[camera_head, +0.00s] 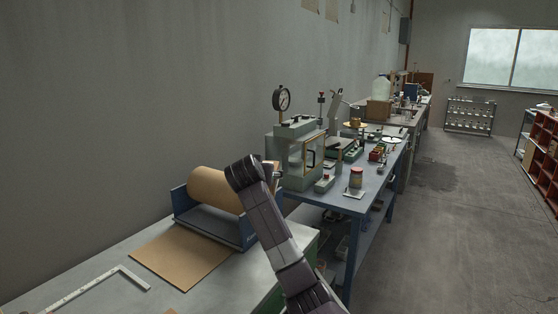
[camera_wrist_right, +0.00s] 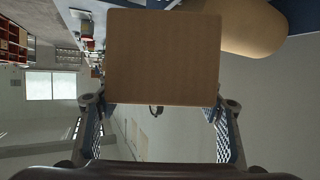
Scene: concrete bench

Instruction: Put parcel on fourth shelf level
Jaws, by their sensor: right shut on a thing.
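The parcel (camera_wrist_right: 163,57) is a plain brown box that fills the upper middle of the right wrist view. My right gripper (camera_wrist_right: 160,103) has one finger on each side of the parcel and is shut on it. In the head view my dark arm rises from the bottom edge to in front of the brown paper roll; the parcel and the fingers cannot be made out there. My left gripper is in neither view. A red shelf unit (camera_head: 545,150) with several compartments stands at the right edge of the head view; its levels are too small to count surely.
A paper roll (camera_head: 213,188) in a blue holder, a brown sheet (camera_head: 180,257) and a metal square (camera_head: 88,288) lie on the near bench. Instruments crowd the blue bench (camera_head: 352,205) beyond. A wire rack (camera_head: 470,116) stands at the back. The floor at right is clear.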

